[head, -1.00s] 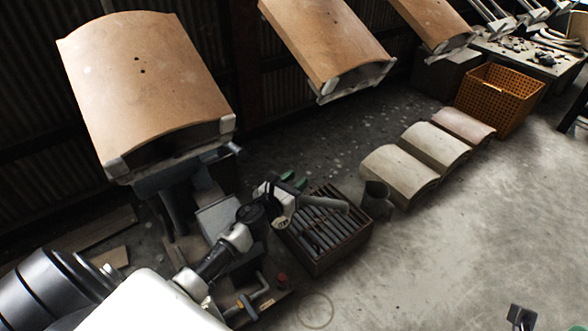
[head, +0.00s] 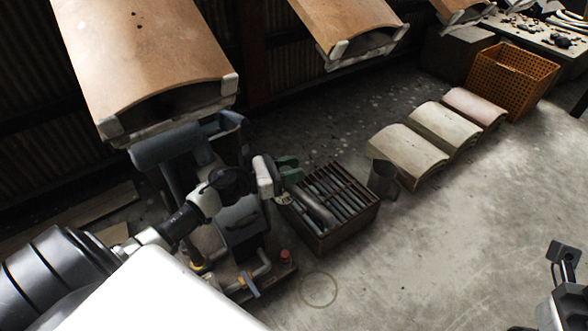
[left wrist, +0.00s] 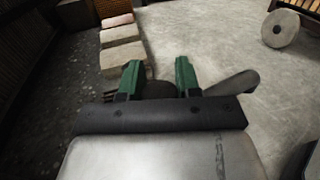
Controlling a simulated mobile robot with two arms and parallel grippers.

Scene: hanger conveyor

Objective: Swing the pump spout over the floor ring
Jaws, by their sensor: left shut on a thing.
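The pump (head: 242,222) stands at the lower left, a dark grey body on a base with pipes. Its grey spout (head: 318,210) slants to the lower right, its tip above the crate of bars. The spout also shows in the left wrist view (left wrist: 236,84), running out to the right of the fingers. My left gripper (head: 287,173), with green fingers, is shut on the spout; it also shows in the left wrist view (left wrist: 158,80). The floor ring (head: 319,289), a thin pale circle, lies on the concrete in front of the crate, apart from the spout tip.
The crate of grey bars (head: 323,245) stands beside the pump, with a dark mug (head: 383,178) to its right. Curved tiles (head: 408,157) and an orange basket (head: 512,80) lie beyond. Large tile carriers (head: 140,60) hang above. Floor at right is clear; my right arm shows there.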

